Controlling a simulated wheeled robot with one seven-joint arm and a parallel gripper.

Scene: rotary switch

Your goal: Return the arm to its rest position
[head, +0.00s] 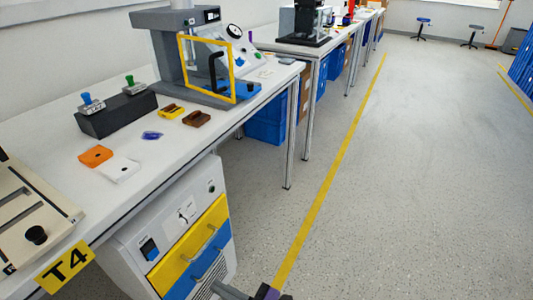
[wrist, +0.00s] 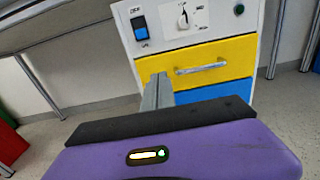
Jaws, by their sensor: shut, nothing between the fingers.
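My gripper shows in the wrist view (wrist: 160,78) as grey fingers held together and empty, in front of a purple and black body. It points toward the yellow drawer of a white cabinet (wrist: 260,22), apart from the rotary switch above. In the head view my gripper (head: 218,287) is at the bottom edge, right of the cabinet (head: 128,268), and most of my arm is out of frame. The rotary switch (wrist: 183,18) is a white knob on a pale panel; it also shows in the head view (head: 183,216). Whether anything touches the fingertips I cannot tell.
A blue rocker switch (wrist: 140,28) is left of the knob. The yellow drawer (wrist: 225,55) with its handle sits above a blue drawer (wrist: 215,92). The white workbench (head: 215,140) stands above the cabinet. Open floor (head: 410,190) lies to the right, crossed by a yellow line.

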